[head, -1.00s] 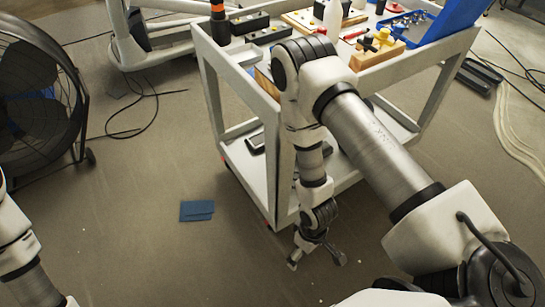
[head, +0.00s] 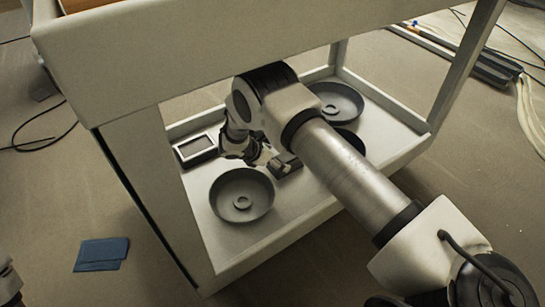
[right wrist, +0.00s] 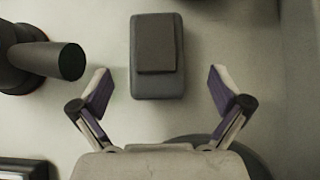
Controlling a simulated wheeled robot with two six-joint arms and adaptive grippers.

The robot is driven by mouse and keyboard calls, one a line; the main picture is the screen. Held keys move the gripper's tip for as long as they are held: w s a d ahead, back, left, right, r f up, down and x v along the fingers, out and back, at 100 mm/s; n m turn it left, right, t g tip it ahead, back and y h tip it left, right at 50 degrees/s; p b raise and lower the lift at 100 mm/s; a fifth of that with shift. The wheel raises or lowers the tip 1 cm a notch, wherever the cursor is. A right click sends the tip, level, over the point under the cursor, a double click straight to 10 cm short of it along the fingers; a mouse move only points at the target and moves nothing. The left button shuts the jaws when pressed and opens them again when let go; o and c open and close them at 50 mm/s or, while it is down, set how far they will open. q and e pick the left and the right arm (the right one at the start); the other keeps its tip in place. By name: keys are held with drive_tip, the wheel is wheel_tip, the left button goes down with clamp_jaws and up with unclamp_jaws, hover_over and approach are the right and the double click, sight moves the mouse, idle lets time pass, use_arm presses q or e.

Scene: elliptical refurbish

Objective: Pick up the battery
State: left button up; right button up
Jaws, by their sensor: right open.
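The battery appears to be the dark grey block (right wrist: 157,85) on the pale shelf in the right wrist view, with a raised, flatter top part. In the head view it seems to be the small dark block (head: 287,165) on the cart's lower shelf. My right gripper (head: 264,160) reaches in under the cart's top, close to that block. In the right wrist view the right gripper (right wrist: 160,88) is open, its two fingers spread either side of the block's near end, not touching it. My left gripper is outside the views; only a bit of the left arm shows.
Dark round bowls (head: 241,196) (head: 335,102) and a framed tray (head: 196,149) share the lower shelf (head: 222,240). The cart's upper edge (head: 200,45) and posts surround my right arm. A blue piece (head: 101,254) lies on the floor.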

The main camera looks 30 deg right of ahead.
drive_tip(key=b+x, duration=0.2)
drive_tip(key=x, duration=0.1)
drive_tip(key=b+x, duration=0.3)
drive_tip(key=x, duration=0.1)
drive_tip(key=shift+w+d, duration=0.2)
drive_tip(key=shift+w, duration=0.05)
drive_tip(key=shift+d+f, duration=0.15)
drive_tip(key=shift+d, duration=0.05)
drive_tip(key=shift+r, duration=0.2)
drive_tip(key=c, duration=1.3)
